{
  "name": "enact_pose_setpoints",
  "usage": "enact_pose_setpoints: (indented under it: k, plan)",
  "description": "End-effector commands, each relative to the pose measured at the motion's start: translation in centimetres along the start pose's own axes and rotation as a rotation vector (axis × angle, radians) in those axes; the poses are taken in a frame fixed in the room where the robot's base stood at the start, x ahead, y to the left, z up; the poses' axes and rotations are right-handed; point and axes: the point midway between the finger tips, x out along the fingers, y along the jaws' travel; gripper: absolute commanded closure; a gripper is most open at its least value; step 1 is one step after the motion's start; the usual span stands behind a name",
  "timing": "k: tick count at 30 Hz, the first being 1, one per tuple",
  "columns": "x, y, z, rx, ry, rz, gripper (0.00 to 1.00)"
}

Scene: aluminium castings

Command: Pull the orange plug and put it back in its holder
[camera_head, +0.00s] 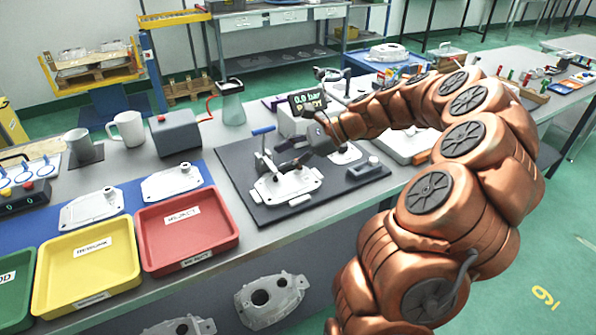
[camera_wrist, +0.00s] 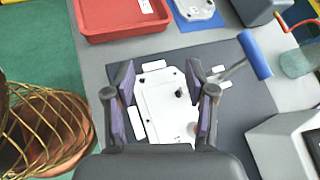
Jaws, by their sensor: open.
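My gripper (camera_head: 291,163) is over this casting. In the wrist view my gripper (camera_wrist: 160,82) is open, with purple pads on either side of the casting's middle and nothing visibly held. A small grey block (camera_head: 367,168) sits on the mat to the right; I cannot tell whether it is the plug's holder.
A blue-handled clamp (camera_head: 263,132) stands beside the casting. A pressure display (camera_head: 307,102) reading 0.0 bar is behind it. Red (camera_head: 186,254) and yellow (camera_head: 88,283) trays are to the left. The front right part of the dark mat (camera_head: 335,190) is clear.

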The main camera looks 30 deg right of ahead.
Motion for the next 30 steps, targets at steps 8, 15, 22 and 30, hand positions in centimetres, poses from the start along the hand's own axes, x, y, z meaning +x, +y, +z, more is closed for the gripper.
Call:
enact_pose_setpoints:
  k: [8,15,22,30]
  plan:
    - [-5.8,-3.9,-10.5,0.358,-0.083,-0.239,0.45]
    - [-6.6,-4.6,-12.5,0.432,-0.103,-0.289,0.45]
    - [-4.7,-5.1,-12.3,0.430,-0.104,-0.285,0.45]
    - [-2.1,-5.9,-12.3,0.429,-0.102,-0.284,0.45]
